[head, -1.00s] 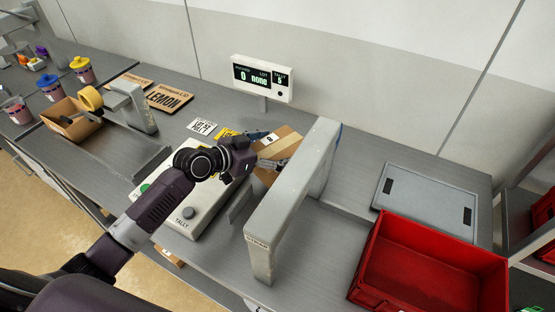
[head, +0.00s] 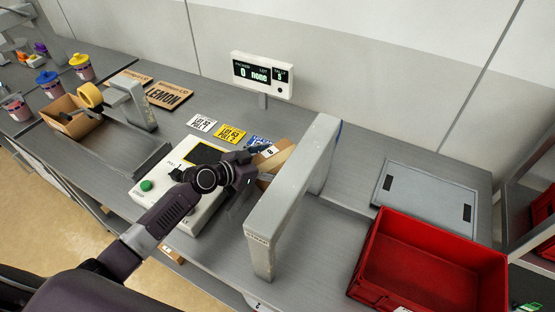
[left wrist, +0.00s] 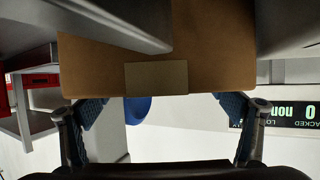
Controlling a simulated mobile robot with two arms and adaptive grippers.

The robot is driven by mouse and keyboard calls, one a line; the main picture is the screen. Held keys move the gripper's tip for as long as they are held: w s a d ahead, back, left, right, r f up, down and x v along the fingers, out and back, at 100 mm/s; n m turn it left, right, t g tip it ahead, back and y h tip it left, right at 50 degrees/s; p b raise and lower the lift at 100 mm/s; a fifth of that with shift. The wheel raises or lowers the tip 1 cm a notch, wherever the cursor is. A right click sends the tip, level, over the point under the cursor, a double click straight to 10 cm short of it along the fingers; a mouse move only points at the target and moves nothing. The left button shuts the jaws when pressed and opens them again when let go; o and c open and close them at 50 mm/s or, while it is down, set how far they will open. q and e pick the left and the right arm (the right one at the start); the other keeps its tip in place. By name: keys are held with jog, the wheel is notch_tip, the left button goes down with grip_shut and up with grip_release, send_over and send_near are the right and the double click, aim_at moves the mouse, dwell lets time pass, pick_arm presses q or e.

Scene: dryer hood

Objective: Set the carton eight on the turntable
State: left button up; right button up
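The carton eight (head: 279,156), brown with a white "8" label, is beside the grey arch (head: 313,165) in the head view, partly hidden by the arch and my arm. My left gripper (head: 257,169) is at its left side. In the left wrist view the carton (left wrist: 210,50) fills the upper middle, with a tan patch on its face. I cannot make out the turntable. My right gripper is not in view.
A red crate (head: 375,262) and a grey flat panel (head: 425,195) are right of the arch. A control box (head: 205,215) with a green button is left of the gripper. Label cards (head: 230,134) lie behind it. A display (head: 262,75) stands at the wall. Another arch (head: 140,105) is farther left.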

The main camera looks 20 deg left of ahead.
pick_arm(q)
jog(key=o, duration=0.3)
